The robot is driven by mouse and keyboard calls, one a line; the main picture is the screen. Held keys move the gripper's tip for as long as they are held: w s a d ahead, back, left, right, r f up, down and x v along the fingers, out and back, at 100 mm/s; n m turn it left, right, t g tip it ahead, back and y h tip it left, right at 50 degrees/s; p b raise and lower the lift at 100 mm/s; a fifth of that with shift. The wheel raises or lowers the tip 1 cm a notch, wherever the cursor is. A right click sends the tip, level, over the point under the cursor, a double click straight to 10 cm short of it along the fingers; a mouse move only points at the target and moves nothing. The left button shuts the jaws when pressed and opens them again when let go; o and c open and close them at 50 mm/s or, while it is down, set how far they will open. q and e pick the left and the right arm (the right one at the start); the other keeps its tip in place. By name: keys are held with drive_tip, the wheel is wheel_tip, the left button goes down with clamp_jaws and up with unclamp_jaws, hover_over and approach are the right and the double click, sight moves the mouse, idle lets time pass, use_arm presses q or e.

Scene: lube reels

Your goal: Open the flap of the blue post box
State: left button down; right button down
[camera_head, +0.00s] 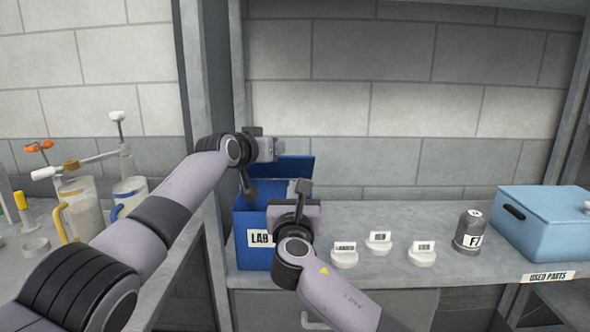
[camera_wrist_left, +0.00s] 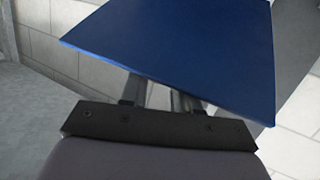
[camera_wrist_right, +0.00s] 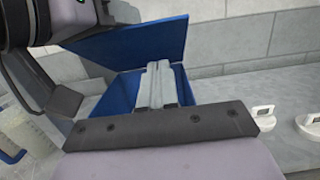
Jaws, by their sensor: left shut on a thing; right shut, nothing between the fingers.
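The blue post box (camera_head: 252,222) stands on the grey shelf, with a partly hidden "LAB" label on its front. Its flap (camera_head: 297,167) stands raised at the back of the box, and the right wrist view shows the flap (camera_wrist_right: 145,45) tilted up above the open top. My left gripper (camera_head: 272,149) is at the flap's upper left. In the left wrist view its fingers (camera_wrist_left: 160,97) run under the blue flap (camera_wrist_left: 185,50), which hides their tips; it is shut on the flap. My right gripper (camera_head: 303,188) is shut and empty, in front of the box; its closed fingers (camera_wrist_right: 158,84) overlap the box opening in the right wrist view.
Several white labelled knobs (camera_head: 379,243), a dark canister (camera_head: 470,232) and a light-blue lidded box (camera_head: 545,225) stand to the right on the shelf. A grey upright post (camera_head: 208,120) stands left of the post box. Jugs (camera_head: 130,195) stand on the left bench.

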sight(295, 160)
use_arm(q)
drive_tip(key=shift+f, duration=0.1)
use_arm(e)
drive_tip(key=shift+w+r, duration=0.9)
drive_tip(key=shift+w, duration=0.2)
drive_tip(key=shift+w+r, duration=0.85)
drive_tip(key=shift+w, duration=0.2)
